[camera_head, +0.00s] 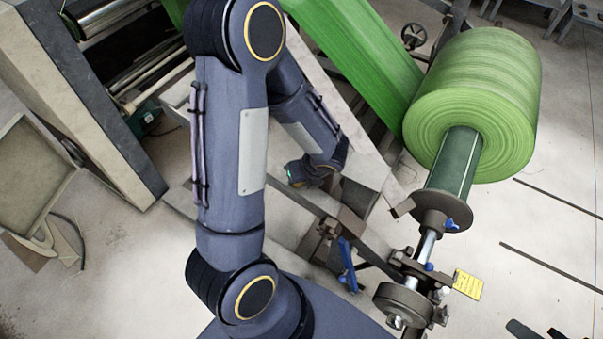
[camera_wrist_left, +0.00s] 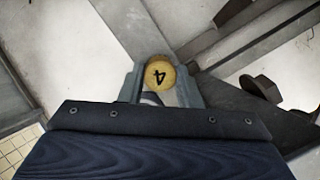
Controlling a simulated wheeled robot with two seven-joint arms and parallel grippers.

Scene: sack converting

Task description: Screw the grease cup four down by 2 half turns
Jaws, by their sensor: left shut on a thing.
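The grease cup four (camera_wrist_left: 159,74) shows in the left wrist view as a round yellow cap with a dark 4, which appears turned on its side. My left gripper (camera_wrist_left: 158,88) is shut on it, with one grey finger on each side of the cap. The cup's lower part and its seat are hidden. In the head view my left arm bends over and down to a dark wrist near the machine frame; the cup and fingertips cannot be made out there. My right gripper is in neither view.
A big green roll (camera_head: 472,105) on a shaft stands at the right, with a green web (camera_head: 362,50) running up left. A bearing wheel (camera_head: 402,305), a blue lever (camera_head: 347,265) and a yellow tag (camera_head: 467,284) are lower down.

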